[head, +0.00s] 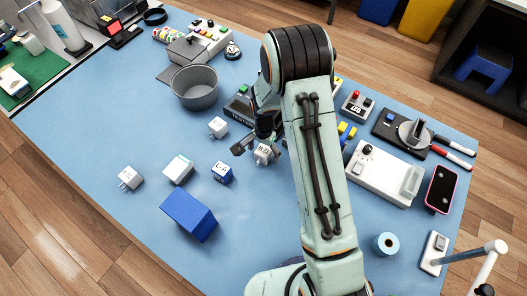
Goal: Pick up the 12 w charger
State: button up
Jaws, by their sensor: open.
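Several small chargers lie on the blue table mat. A white charger (264,155) with dark, unreadable markings is right at my gripper (257,149). My gripper is open, with one finger to the left of this charger; the other finger is partly hidden by my arm. I cannot tell whether the fingers touch it. Other white chargers lie up and left (218,127) and far left (129,178). A white block with a teal edge (178,169) and a small blue-and-white charger (222,172) lie nearer. Which one is 12 W cannot be read.
A blue box (189,215) lies in front of the chargers. A grey bowl (194,88) and a dark labelled device (240,107) are behind my gripper. A white machine (383,174), a phone (441,189) and a blue roll (385,244) are on the right.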

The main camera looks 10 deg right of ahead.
jog(key=c, duration=1.3)
jog(key=shift+o, duration=0.2)
